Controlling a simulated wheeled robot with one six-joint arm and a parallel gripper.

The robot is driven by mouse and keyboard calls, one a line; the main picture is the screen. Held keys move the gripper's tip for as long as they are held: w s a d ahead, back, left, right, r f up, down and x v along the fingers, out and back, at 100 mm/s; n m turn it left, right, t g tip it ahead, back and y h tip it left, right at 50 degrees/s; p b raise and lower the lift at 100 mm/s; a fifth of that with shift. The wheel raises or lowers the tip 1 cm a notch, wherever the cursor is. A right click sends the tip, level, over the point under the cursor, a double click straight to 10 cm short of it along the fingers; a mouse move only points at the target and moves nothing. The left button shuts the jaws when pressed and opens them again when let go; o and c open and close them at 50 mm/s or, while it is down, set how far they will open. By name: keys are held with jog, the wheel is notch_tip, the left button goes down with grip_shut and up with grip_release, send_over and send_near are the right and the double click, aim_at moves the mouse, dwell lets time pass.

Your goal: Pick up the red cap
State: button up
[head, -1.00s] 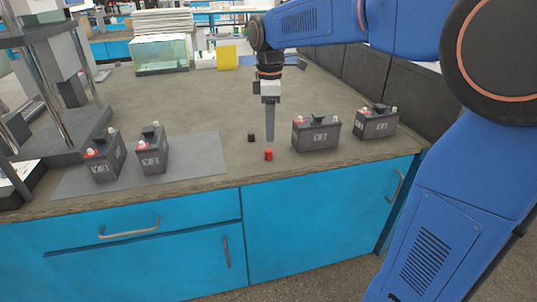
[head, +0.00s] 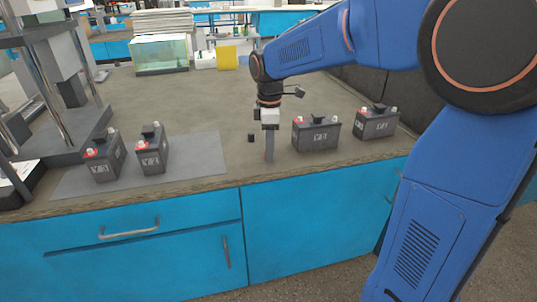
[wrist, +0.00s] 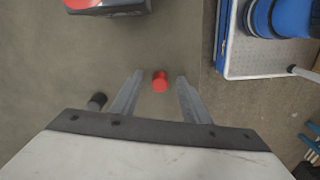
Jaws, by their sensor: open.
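The red cap (wrist: 160,82) stands on the bench top near its front edge. In the wrist view it shows between the two open fingers of my gripper (wrist: 155,92), a little nearer the right one, and neither finger visibly touches it. In the head view my gripper (head: 269,156) points down over that spot, and its fingers hide most of the cap. How high the fingertips are above the bench is hard to tell.
A small black cap (head: 251,138) lies just left of my gripper, also in the wrist view (wrist: 97,101). Two batteries (head: 316,134) (head: 376,123) stand to the right. Two more batteries (head: 103,158) (head: 152,151) stand on a grey mat (head: 205,160) at the left.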

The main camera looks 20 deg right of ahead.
grip_shut()
jog(key=shift+r, duration=0.1)
notch_tip(320, 180, up, 10)
dwell(0.6)
